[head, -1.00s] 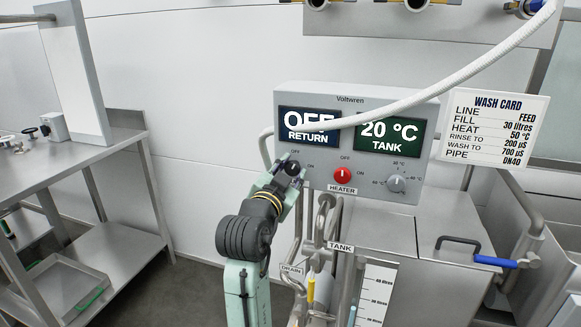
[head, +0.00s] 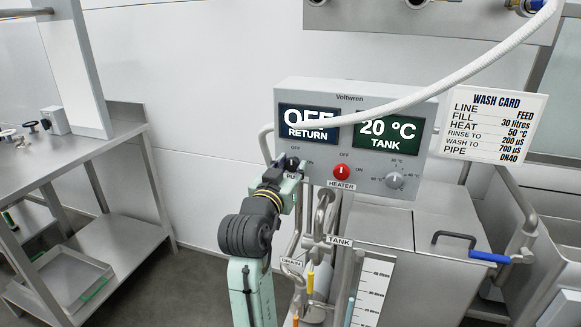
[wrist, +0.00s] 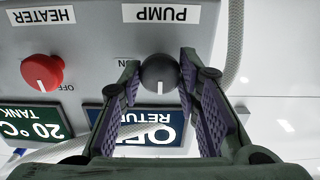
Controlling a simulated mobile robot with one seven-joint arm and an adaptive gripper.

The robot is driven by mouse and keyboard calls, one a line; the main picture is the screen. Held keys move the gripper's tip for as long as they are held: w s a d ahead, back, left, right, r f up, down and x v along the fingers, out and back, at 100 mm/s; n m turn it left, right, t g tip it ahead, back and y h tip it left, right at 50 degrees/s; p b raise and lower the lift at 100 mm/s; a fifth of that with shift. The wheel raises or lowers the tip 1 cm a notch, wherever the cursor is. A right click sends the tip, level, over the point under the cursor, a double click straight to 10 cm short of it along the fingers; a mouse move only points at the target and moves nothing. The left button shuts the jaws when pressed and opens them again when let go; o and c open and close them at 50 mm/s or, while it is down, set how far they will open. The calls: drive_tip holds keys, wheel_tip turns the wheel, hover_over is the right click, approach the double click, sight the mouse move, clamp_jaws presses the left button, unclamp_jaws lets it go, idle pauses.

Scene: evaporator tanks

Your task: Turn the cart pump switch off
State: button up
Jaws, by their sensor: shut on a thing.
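The knob's white mark points away from the PUMP label, toward the displays, with ON off to one side. The pump's OFF label is hidden in the wrist view. In the head view my gripper (head: 291,174) reaches the panel's lower left and covers part of the knob. The left display (head: 308,123) reads OFF RETURN.
The red heater knob (head: 341,172) sits right of the pump knob, its mark toward OFF. A grey dial (head: 395,180) is farther right. A white hose (head: 450,75) crosses before the displays. Pipes and valves (head: 318,240) stand below the panel. A steel table (head: 100,150) is at left.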

drive_tip(key=o, duration=1.1)
drive_tip(key=shift+o, duration=0.2)
drive_tip(key=shift+s, duration=0.15)
drive_tip(key=v, duration=1.1)
drive_tip(key=shift+s, duration=0.35)
drive_tip(key=shift+a, duration=0.15)
